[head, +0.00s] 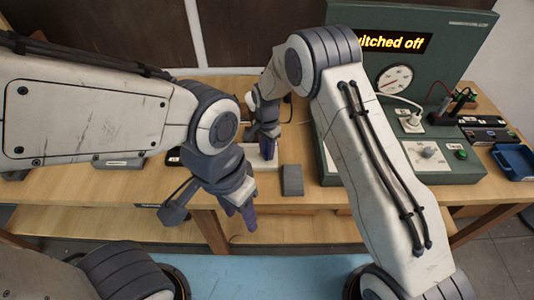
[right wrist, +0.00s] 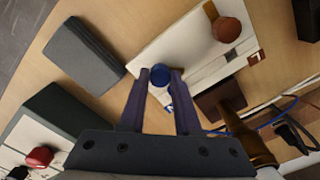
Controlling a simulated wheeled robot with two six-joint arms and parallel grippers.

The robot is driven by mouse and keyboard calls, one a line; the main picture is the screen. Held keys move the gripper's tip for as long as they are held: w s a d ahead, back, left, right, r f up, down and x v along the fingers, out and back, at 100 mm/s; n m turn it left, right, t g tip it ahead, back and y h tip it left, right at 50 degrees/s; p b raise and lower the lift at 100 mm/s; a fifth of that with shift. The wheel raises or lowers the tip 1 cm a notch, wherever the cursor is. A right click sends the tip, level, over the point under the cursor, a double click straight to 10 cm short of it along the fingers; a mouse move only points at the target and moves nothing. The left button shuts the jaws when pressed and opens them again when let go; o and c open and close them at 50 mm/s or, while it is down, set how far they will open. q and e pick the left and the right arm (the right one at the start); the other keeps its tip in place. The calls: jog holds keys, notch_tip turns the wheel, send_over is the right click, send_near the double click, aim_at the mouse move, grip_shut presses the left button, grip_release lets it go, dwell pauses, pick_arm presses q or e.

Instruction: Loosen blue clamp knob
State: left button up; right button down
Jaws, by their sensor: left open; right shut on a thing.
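The blue clamp knob (right wrist: 159,73) shows in the right wrist view, between the fingertips of my right gripper (right wrist: 160,82). My right gripper is shut on it. The knob sits on a pale board (right wrist: 188,48), which also carries a brown knob (right wrist: 227,29). In the head view my right gripper (head: 267,150) points down at the board on the bench, and the blue knob is hidden there. My left gripper (head: 240,210) is open and empty, hanging in front of the bench's front edge, apart from the board.
A dark grey block (head: 292,180) lies just right of the board. A green test panel (head: 455,75) with a lit sign ending "witched off" and a dial stands at the right. A blue tray (head: 515,160) is at the far right. A blue wire (right wrist: 268,121) runs near the board.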

jog(key=n+b, duration=0.2)
jog(key=n, duration=0.4)
jog(key=n+b, duration=0.1)
jog(key=n, duration=0.5)
jog(key=shift+n, duration=0.4)
jog(key=n+b, duration=0.1)
jog(key=n, duration=0.2)
jog(key=shift+w+r+n, duration=0.1)
jog(key=shift+n, duration=0.2)
jog(key=n, duration=0.3)
jog(key=shift+n, duration=0.3)
jog(key=n, duration=0.6)
jog(key=shift+b, duration=0.4)
jog(key=shift+n, duration=0.4)
jog(key=c, duration=0.9)
grip_release()
